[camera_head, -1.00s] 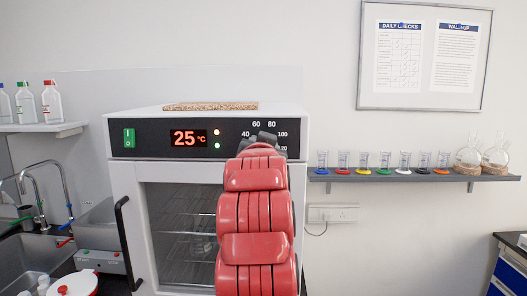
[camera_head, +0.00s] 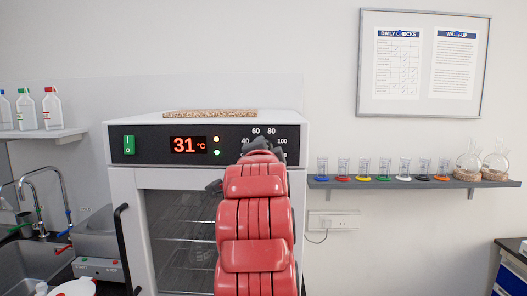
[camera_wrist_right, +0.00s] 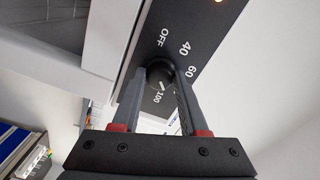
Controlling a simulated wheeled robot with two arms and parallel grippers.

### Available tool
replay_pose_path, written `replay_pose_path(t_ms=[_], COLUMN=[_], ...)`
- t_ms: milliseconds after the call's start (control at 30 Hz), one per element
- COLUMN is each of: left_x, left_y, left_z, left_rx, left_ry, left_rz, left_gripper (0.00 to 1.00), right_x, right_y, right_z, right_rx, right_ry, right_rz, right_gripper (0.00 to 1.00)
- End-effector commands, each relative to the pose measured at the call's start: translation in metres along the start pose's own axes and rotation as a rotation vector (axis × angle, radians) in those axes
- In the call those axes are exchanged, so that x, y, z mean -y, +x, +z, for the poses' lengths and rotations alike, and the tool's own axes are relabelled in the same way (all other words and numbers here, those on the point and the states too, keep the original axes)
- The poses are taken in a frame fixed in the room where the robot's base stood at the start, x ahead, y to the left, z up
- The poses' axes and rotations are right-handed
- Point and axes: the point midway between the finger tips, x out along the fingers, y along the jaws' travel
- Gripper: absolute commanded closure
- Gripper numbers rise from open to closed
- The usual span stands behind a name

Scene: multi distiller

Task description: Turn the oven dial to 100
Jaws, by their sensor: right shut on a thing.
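The white oven (camera_head: 128,185) stands ahead with a black control panel (camera_head: 160,155). Its display (camera_head: 188,145) reads 31 °C. My right gripper (camera_wrist_right: 158,78) is shut on the round black dial (camera_wrist_right: 157,70), one finger on each side. In the right wrist view, OFF, 40, 60 and 100 show around the dial; a finger covers the 80. A small pale mark shows on the dial's side toward the 100; its exact setting is hard to tell. In the head view my red right arm hides the dial and several scale numbers. My left gripper is out of view.
A green switch (camera_head: 129,145) sits at the panel's left. A black door handle (camera_head: 126,245) runs down the oven's left side. A shelf (camera_head: 415,184) with glassware is on the right wall. A sink and taps (camera_head: 40,185) stand at left.

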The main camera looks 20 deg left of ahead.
Motion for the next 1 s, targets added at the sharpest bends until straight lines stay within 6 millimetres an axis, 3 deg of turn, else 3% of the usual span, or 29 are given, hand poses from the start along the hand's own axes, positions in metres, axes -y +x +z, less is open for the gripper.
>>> replay_pose_path(t_ms=[400, 1000], left_x=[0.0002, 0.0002], left_y=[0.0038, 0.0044], left_z=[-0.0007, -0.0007], left_rx=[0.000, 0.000], left_ry=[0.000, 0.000], left_rz=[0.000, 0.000], left_gripper=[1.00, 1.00], right_x=[0.0052, 0.0058], right_y=[-0.0012, -0.0014], right_z=[-0.0033, -0.0040], right_rx=[-0.004, -0.004], right_ry=[0.269, 0.345], right_rz=[-0.012, -0.015], right_gripper=[1.00, 1.00])
